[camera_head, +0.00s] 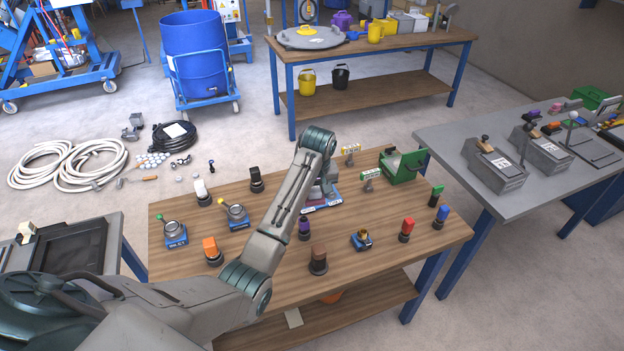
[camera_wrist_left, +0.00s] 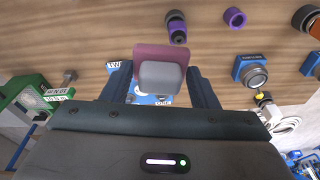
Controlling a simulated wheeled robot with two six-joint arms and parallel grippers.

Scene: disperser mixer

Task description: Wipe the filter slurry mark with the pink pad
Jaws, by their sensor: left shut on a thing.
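My left gripper (camera_head: 325,188) reaches over the middle of the wooden table. In the left wrist view its two fingers (camera_wrist_left: 160,85) are shut on a pink pad (camera_wrist_left: 160,52) with a pale grey grip (camera_wrist_left: 161,77). A blue and white labelled plate (camera_wrist_left: 114,68) lies beneath and beside the pad; its edge also shows in the head view (camera_head: 322,208). I cannot tell whether the pad touches the plate. No slurry mark can be made out; the pad and gripper cover much of the plate. My right gripper is not in view.
The wooden table (camera_head: 375,285) holds several coloured knobs, such as an orange one (camera_head: 211,250) and a red one (camera_head: 406,230). A green box (camera_head: 403,167) stands at the back right. A grey table (camera_head: 455,145) stands to the right.

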